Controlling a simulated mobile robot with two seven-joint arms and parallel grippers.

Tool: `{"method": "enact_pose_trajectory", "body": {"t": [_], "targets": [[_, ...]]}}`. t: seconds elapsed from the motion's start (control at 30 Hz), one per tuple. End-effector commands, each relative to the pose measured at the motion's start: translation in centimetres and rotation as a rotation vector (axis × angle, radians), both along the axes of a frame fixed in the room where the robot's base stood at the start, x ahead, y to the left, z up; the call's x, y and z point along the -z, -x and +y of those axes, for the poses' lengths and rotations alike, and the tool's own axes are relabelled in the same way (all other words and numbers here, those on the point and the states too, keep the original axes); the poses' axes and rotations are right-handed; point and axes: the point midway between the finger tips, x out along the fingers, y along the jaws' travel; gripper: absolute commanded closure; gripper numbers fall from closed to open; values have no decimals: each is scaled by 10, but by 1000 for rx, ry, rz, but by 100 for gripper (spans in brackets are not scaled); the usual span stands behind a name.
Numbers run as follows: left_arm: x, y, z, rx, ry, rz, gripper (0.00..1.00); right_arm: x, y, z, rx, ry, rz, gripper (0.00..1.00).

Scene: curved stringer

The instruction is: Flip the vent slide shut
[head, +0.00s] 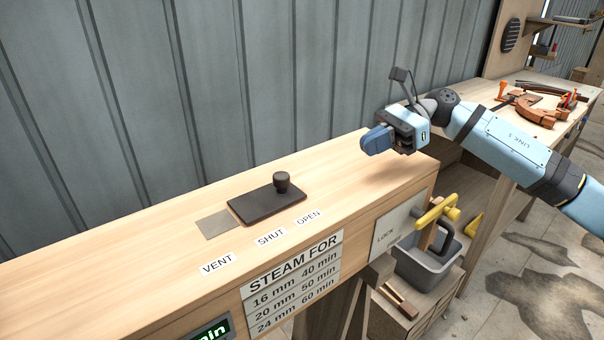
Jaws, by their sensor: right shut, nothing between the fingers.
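The vent slide is a dark flat plate (262,206) with a round black knob (281,181) on top of the long wooden box (130,258). The plate lies toward the right, behind the OPEN label (309,217). A bare grey metal patch (216,225) shows at its left, behind the VENT label (217,264) and short of the SHUT label (270,237). My right gripper (366,146) is shut and empty. It is above the box's right end, to the right of the knob and apart from it. My left gripper is not in view.
A workbench (558,120) with clamps is at the far right. Corrugated wall panels (230,80) stand behind the box. The box top left of the plate is clear.

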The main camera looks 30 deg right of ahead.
Motion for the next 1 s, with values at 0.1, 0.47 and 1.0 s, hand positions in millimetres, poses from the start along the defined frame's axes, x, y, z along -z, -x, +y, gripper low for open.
{"method": "enact_pose_trajectory", "body": {"t": [0.1,0.47,1.0], "targets": [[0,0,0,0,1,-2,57,0,0,0,0,-1,1,100],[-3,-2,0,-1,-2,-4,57,13,-5,45,-3,-4,-1,100],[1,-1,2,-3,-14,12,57,30,-16,131,-1,-2,0,100]]}}
